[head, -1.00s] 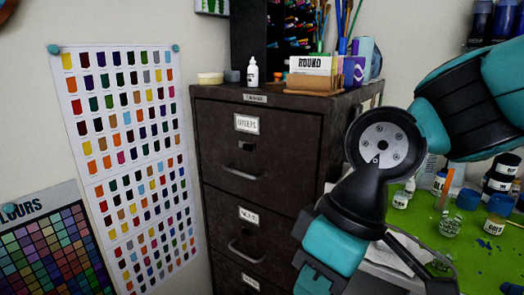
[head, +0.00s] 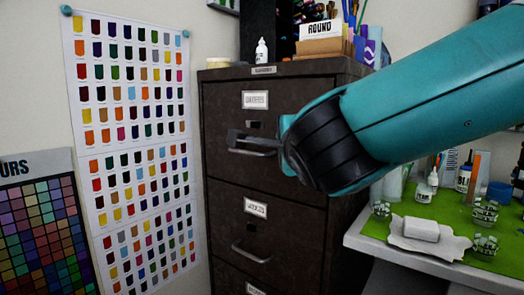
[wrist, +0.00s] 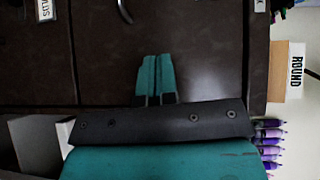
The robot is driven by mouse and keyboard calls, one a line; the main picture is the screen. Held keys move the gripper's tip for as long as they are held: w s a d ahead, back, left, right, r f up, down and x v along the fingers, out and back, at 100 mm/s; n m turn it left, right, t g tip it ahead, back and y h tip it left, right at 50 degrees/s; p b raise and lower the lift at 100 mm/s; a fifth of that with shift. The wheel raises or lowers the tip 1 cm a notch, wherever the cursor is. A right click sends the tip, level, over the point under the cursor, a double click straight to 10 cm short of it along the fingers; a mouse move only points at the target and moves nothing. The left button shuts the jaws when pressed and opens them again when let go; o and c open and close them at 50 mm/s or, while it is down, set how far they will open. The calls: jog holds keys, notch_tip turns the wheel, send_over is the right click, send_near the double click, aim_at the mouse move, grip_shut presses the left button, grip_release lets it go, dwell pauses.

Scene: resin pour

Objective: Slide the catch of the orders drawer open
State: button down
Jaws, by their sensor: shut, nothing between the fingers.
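The orders drawer (head: 222,112) is the top drawer of a dark brown metal cabinet, with a white label (head: 255,100). Its small dark catch (head: 254,124) sits just below the label, above the bar handle (head: 262,153). In the wrist view my shut fingers (wrist: 153,58) lie over the plain drawer front, apart from the handle (wrist: 125,10) at the top edge. The catch is outside the wrist view. Its position is too small to read.
A lower drawer with its own label (head: 255,208) and handle (head: 250,255) is below. Brushes and a ROUND box (head: 320,30) stand on the cabinet. A green-matted table (head: 455,205) with jars is at right. Colour charts (head: 130,120) hang at left.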

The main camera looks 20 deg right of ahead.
jog(key=shift+r+m+t, duration=0.3)
jog(key=shift+r+m, duration=0.1)
jog(key=p, duration=0.4)
send_near(261, 125)
jog(key=w+d, duration=0.2)
jog(key=d, duration=0.1)
jog(key=shift+w+d+r, duration=0.1)
jog(key=shift+w+d, duration=0.05)
jog(key=shift+w, duration=0.1)
jog(key=w+a, duration=0.1)
jog(key=w, duration=0.2)
jog(key=shift+a+p, duration=0.35)
jog(key=shift+a, duration=0.05)
jog(key=shift+w+a, duration=0.3)
jog(key=shift+w, duration=0.1)
